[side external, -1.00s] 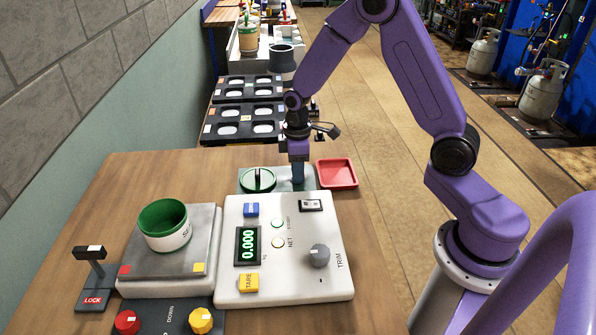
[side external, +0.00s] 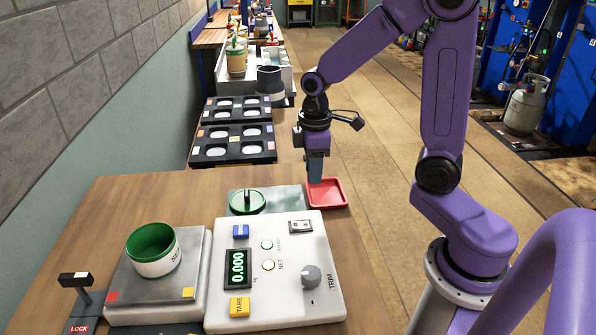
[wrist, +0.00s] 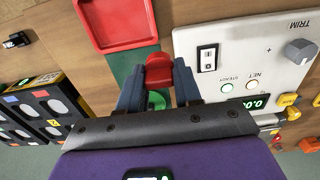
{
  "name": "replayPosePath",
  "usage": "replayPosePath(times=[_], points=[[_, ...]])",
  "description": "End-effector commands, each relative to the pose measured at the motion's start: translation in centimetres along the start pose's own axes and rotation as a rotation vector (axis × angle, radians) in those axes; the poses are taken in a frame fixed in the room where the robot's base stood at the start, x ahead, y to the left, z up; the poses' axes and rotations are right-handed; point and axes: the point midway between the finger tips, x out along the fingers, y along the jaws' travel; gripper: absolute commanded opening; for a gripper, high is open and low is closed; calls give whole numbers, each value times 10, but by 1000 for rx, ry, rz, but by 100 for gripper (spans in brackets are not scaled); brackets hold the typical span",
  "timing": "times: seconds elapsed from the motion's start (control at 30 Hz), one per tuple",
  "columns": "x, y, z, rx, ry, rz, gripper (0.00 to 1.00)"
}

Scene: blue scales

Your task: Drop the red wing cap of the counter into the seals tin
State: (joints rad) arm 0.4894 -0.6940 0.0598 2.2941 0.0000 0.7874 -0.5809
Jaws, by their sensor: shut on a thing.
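My gripper (side external: 316,172) hangs above the grey plate and in front of the red tray in the side external view. In the wrist view, my gripper (wrist: 158,80) is shut on the red wing cap (wrist: 159,68), which sits between the two blue-grey fingertips. The side external view does not show the cap clearly. The seals tin (side external: 157,262) is a white, open tin with a green inside, its label only partly readable. It stands upright on the scale pan (side external: 190,285) at the left, well apart from my gripper.
The white counter box (side external: 285,295) with display and buttons stands right of the scale. The red tray (side external: 336,192) is beside the plate. Black trays (side external: 262,142) stand farther back.

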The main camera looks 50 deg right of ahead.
Motion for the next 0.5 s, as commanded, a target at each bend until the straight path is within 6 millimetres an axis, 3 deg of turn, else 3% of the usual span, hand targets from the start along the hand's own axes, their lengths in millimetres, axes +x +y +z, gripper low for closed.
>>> replayPosePath(times=[0.2,0.5], points=[[-14,-24,22,-1,2,1,6],[-24,-39,36,-1,1,0,6]])
